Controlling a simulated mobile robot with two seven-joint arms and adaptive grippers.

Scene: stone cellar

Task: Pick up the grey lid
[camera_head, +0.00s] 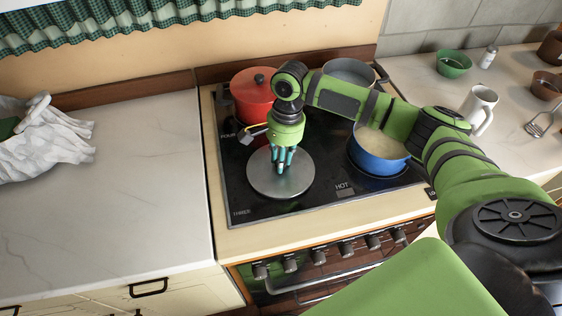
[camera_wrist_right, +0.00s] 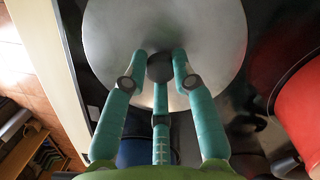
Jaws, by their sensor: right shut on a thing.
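The grey lid (camera_head: 262,180) is a round metal disc over the front left part of the black stove top. In the right wrist view the lid (camera_wrist_right: 215,35) fills the top middle, with a dark round knob (camera_wrist_right: 160,68) at its centre. My right gripper (camera_head: 285,160) comes down on the lid from above. In the wrist view its teal fingers (camera_wrist_right: 160,75) are closed around the knob. I cannot tell whether the lid touches the stove. My left gripper is not in view.
A red pot (camera_head: 252,98) stands behind the lid, a blue pot (camera_head: 378,163) with pale contents to its right, and a grey pot (camera_head: 349,71) at the back right. The left counter (camera_head: 110,190) is mostly clear, with a white cloth (camera_head: 45,140) at its far left.

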